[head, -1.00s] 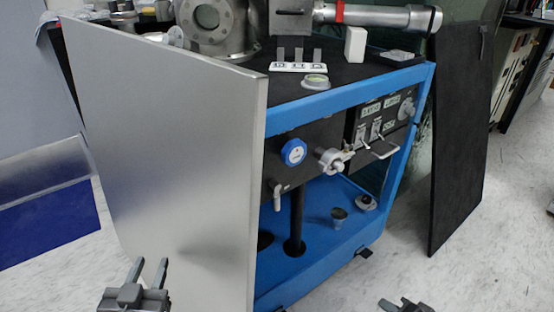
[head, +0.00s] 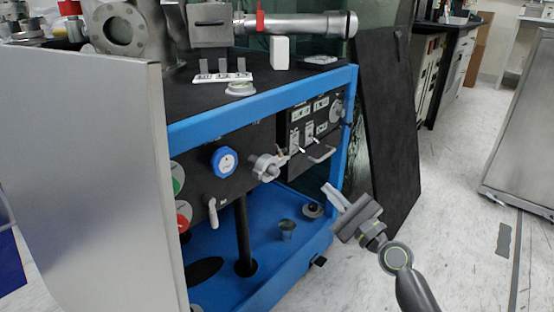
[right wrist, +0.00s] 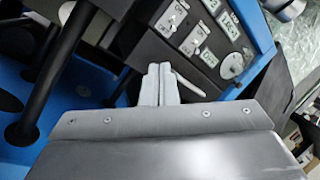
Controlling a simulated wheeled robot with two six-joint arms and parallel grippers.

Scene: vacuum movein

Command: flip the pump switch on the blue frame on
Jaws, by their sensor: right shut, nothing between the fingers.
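The blue frame (head: 262,107) stands in the middle of the head view with dark panels inside it. At its right is a black switch panel (head: 318,166) with small toggle switches (head: 309,131) above a grey handle. The panel also shows in the right wrist view (right wrist: 200,68), with its toggles (right wrist: 172,18) near the top. Which toggle is the pump's, I cannot read. My right gripper (head: 331,190) is shut and empty, in front of the frame, below and right of the panel, apart from it. Its fingers (right wrist: 158,70) point toward the panel. My left gripper is out of view.
A large silver panel (head: 90,170) covers the frame's left side. A blue knob (head: 223,161) and a grey valve (head: 267,167) stick out left of the switch panel. A black board (head: 388,130) leans at the right.

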